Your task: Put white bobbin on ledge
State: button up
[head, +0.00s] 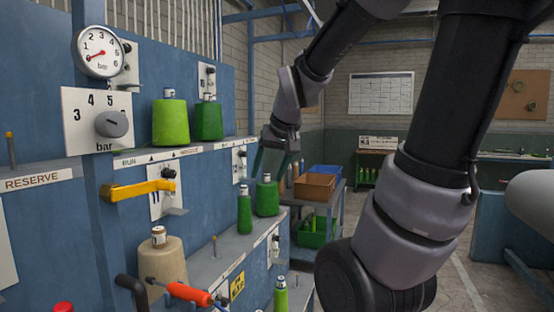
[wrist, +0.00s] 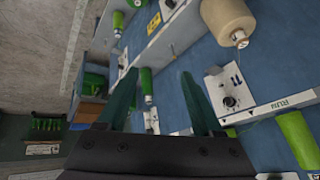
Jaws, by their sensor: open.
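A cream-white bobbin (head: 162,262), a wide cone of yarn with a pale top, stands on the lower ledge (head: 209,266) at the left in the head view. It also shows in the wrist view (wrist: 229,18) at the top right. My gripper (head: 274,170) is open and empty, with dark green fingers, farther along the wall and above and to the right of the bobbin. In the wrist view my gripper (wrist: 158,76) has its fingers spread, with a green bobbin (wrist: 147,82) visible between them farther off. An upper ledge (head: 180,150) runs along the blue panel.
Light and dark green bobbins (head: 171,122) stand on the upper ledge, and two dark green ones (head: 267,196) stand lower. A yellow lever (head: 137,189) and an orange-handled lever (head: 188,293) jut out near the cream-white bobbin. A cart with a brown box (head: 314,187) stands behind.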

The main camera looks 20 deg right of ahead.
jog(key=s+a+r, duration=0.1)
jog(key=s+r, duration=0.1)
jog(key=s, duration=0.2)
jog(key=s+r+m+y, duration=0.1)
jog(key=s+r, duration=0.1)
jog(key=s, duration=0.3)
jog(key=shift+s+a+r+t, duration=0.2)
jog(key=shift+a+r+t, duration=0.05)
jog(key=shift+a+t, duration=0.15)
dwell(0.5)
